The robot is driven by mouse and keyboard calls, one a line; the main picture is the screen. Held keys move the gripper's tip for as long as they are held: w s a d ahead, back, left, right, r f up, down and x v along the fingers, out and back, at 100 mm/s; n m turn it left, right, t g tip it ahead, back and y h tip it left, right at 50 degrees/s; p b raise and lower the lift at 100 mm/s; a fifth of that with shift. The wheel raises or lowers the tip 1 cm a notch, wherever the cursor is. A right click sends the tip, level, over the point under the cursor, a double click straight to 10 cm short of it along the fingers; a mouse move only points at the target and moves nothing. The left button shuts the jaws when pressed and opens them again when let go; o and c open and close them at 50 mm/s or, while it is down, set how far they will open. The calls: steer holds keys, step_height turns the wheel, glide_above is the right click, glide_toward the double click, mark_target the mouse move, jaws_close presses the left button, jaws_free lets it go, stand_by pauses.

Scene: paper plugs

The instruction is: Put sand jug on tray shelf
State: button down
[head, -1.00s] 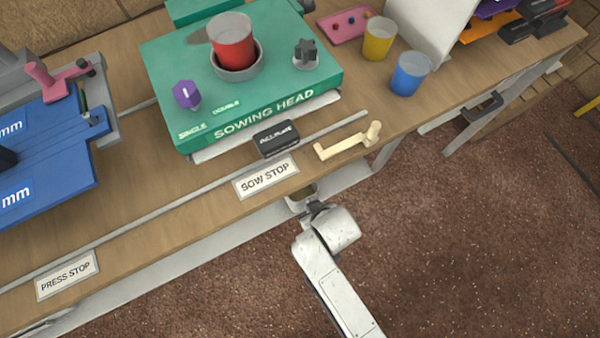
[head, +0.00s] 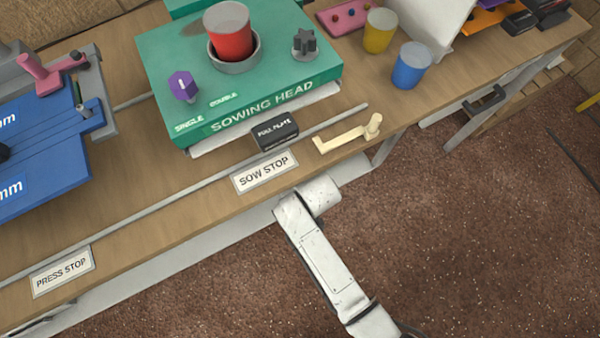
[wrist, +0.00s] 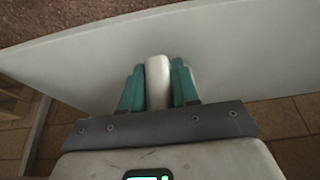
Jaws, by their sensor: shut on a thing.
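My gripper (wrist: 158,88) is shut on a pale, rounded, handle-like piece (wrist: 158,75) between its teal fingers. I take this piece to be part of the sand jug; the rest of it is hidden. A broad pale grey panel (wrist: 240,55) fills the wrist view beyond the fingers; I cannot tell whether the held piece touches it. In the head view the gripper and its load are hidden near the bench's front edge, and only my white arm shows. A pale shelf-like strip (head: 160,255) runs below the bench top; I cannot tell for sure that it is the tray shelf.
The wooden bench (head: 150,215) carries a green sowing head (head: 160,75) with a red cup (head: 230,35), a cream crank (head: 345,138), a blue cup (head: 411,66) and a yellow cup (head: 380,32). A blue press (head: 50,150) stands left. Brown floor (head: 480,240) lies open in front.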

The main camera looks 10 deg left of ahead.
steer(key=c, duration=0.8)
jaws_free()
steer(key=shift+f, duration=0.1)
steer(key=shift+c, duration=0.2)
steer(key=shift+r, duration=0.3)
steer(key=s+d+p, duration=0.1)
steer(key=s+d, duration=0.6)
steer(key=s, duration=0.3)
steer(key=shift+s+r+p, duration=0.2)
steer(key=shift+r+p, duration=0.1)
steer(key=shift+r, duration=0.1)
steer(key=s+d+r+m+g+h, duration=0.1)
steer(key=s+d+r+m, duration=0.2)
steer(key=d+r, duration=0.4)
steer(key=s+d+r+m+g+h, duration=0.1)
steer(key=s+d+r+m, duration=0.3)
steer(key=d, duration=1.2)
step_height(320, 180, up, 4)
steer(key=shift+s+f+g+h, duration=0.15)
steer(key=shift+s+g+h, duration=0.25)
steer(key=shift+s, duration=0.6)
